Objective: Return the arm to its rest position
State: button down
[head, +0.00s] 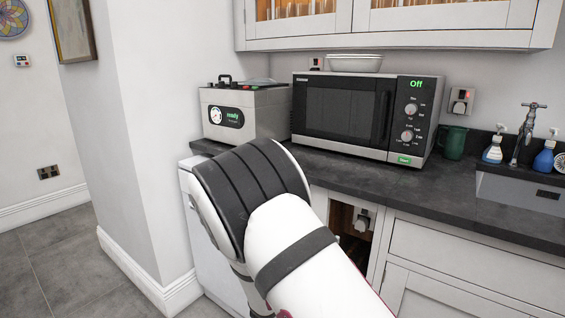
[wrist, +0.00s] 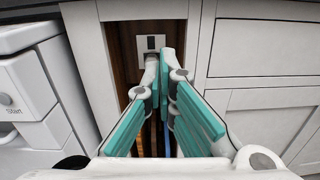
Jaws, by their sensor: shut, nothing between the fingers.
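My gripper (wrist: 158,75) shows in the wrist view with its two teal-padded fingers shut at the tips and nothing between them. It points towards an open niche in the base cabinets, with a white socket (wrist: 151,44) on the niche's back wall. I cannot tell whether the fingertips are inside the niche or in front of it. In the head view my white and dark grey arm (head: 290,240) is bent in front of the worktop, and the gripper is hidden.
The dark worktop (head: 330,172) carries a grey-white machine (head: 240,112), a microwave (head: 340,110) reading "Off", and a green mug (head: 453,142). The glazed cabinet (head: 400,38) hangs above. A white appliance (wrist: 35,90) stands left of the niche. Open floor (head: 60,270) lies at left.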

jog(key=s+d+r+m+g+h, duration=0.4)
jog(key=s+d+r+m+g, duration=0.4)
jog(key=d, duration=0.3)
jog(key=s+d+r+m+g+y, duration=0.35)
jog(key=s+m, duration=0.25)
jog(key=s, duration=0.3)
jog(key=s+d+r+m+g+y, duration=0.2)
jog(key=s+d+r+m+g, duration=0.15)
jog(key=s+m, duration=0.45)
jog(key=s+a+m+t+y, duration=0.1)
jog(key=s+a+m+y, duration=0.2)
jog(key=s+a+y, duration=0.5)
jog(key=s+a+m+t+y, duration=0.1)
jog(key=s+a+m+y, duration=0.2)
jog(key=s, duration=0.9)
notch_tip(320, 180, up, 19)
jog(key=t+h+p, duration=0.1)
jog(key=t+p, duration=0.1)
jog(key=p, duration=1.5)
jog(key=shift+w+t+p, duration=0.15)
jog(key=shift+t+p, duration=0.2)
jog(key=shift+t, duration=0.05)
